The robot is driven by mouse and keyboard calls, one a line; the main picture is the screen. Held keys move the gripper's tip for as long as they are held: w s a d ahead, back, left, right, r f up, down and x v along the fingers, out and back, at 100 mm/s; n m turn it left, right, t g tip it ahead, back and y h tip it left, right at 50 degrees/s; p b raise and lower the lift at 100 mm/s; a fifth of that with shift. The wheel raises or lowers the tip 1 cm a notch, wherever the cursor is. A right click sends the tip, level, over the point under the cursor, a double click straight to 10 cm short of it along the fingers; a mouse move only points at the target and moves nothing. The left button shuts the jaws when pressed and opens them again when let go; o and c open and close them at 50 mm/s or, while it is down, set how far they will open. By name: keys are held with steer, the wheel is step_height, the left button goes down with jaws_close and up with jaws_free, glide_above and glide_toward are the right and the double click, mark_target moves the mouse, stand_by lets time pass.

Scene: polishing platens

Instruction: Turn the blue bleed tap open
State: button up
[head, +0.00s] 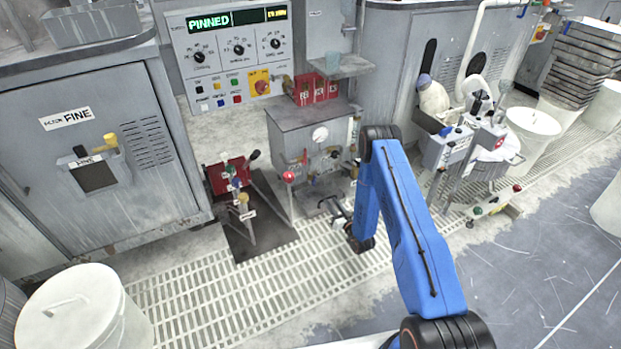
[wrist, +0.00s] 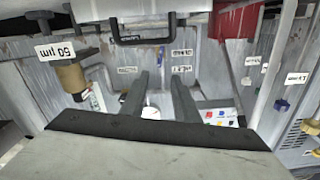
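My gripper (wrist: 160,98) shows as two dark fingers standing apart in the wrist view. In the head view my gripper (head: 340,212) is low in front of the grey cabinet (head: 290,140), partly hidden by my blue arm.
A brass cylinder (wrist: 71,78) labelled 50 µm hangs at the left of the wrist view. A black handle (wrist: 140,40) is above the fingers. In the head view, a lever stand (head: 240,205) is left of my gripper. Floor grating (head: 260,290) in front is clear.

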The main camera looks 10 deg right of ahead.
mark_target(315, 181)
steer(key=x, duration=1.7)
steer(key=shift+w+a, duration=0.15)
steer(key=shift+w, duration=0.2)
steer(key=shift+c, duration=0.7)
jaws_close()
